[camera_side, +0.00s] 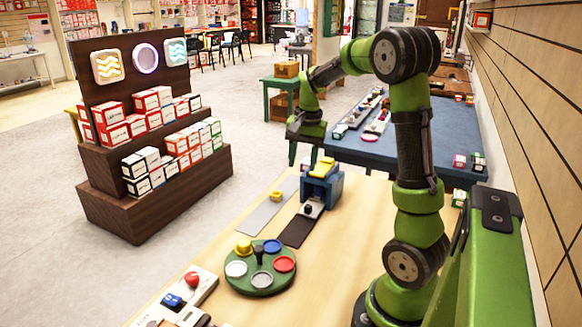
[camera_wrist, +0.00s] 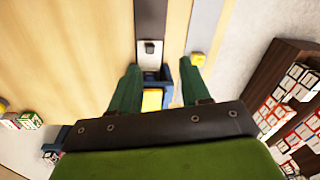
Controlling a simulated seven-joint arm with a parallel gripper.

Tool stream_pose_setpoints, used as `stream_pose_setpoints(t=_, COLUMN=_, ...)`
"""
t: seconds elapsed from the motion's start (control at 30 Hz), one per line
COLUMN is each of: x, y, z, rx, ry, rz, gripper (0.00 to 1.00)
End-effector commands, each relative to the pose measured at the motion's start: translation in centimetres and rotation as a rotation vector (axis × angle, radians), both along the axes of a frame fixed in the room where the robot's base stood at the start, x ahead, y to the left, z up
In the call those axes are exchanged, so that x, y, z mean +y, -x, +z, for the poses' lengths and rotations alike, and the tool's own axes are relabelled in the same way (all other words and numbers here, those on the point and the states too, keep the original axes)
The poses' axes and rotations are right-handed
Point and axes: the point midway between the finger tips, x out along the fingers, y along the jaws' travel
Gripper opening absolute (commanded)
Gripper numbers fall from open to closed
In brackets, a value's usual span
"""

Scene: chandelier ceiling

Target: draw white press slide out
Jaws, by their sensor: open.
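The blue press (camera_side: 322,190) with a yellow top stands on the wooden table, below my gripper in the side view. Its pale slide (camera_side: 316,214) with a dark knob sticks out of the near side, over a dark strip (camera_side: 297,232). In the wrist view the slide (camera_wrist: 150,58) shows beyond the press's yellow part (camera_wrist: 152,100). My gripper (camera_side: 303,132) is above the press, pointing down. In the wrist view its green fingers (camera_wrist: 158,70) are wide apart and empty, one on each side of the press. The gripper body hides part of the press there.
A grey strip (camera_side: 262,212) with a small yellow block (camera_side: 276,197) lies left of the dark strip. A green round board (camera_side: 259,281) with coloured discs is nearer. A white panel (camera_side: 196,285) with red and blue parts is at lower left. A blue table (camera_side: 385,150) stands behind.

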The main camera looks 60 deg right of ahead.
Motion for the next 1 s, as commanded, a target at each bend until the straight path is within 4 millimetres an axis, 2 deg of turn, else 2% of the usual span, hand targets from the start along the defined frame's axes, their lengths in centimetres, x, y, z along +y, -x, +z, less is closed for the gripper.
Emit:
stream_pose_setpoints(t=0.03, x=-2.0, y=0.1, z=-0.5, rx=0.04, ry=0.001, rz=-0.068, gripper=0.47)
stream_pose_setpoints(t=0.13, x=-4.4, y=0.3, z=-0.3, rx=0.086, ry=0.004, rz=-0.178, gripper=0.47)
stream_pose_setpoints(t=0.23, x=-4.8, y=0.1, z=0.9, rx=0.089, ry=0.004, rz=-0.235, gripper=0.47)
stream_pose_setpoints(t=0.37, x=-4.4, y=0.3, z=0.0, rx=0.101, ry=-0.012, rz=-0.26, gripper=0.47)
stream_pose_setpoints(t=0.47, x=-4.4, y=0.3, z=-1.4, rx=0.101, ry=-0.012, rz=-0.257, gripper=0.47)
stream_pose_setpoints(t=1.0, x=-4.3, y=0.3, z=-12.8, rx=0.1, ry=-0.012, rz=-0.256, gripper=0.47)
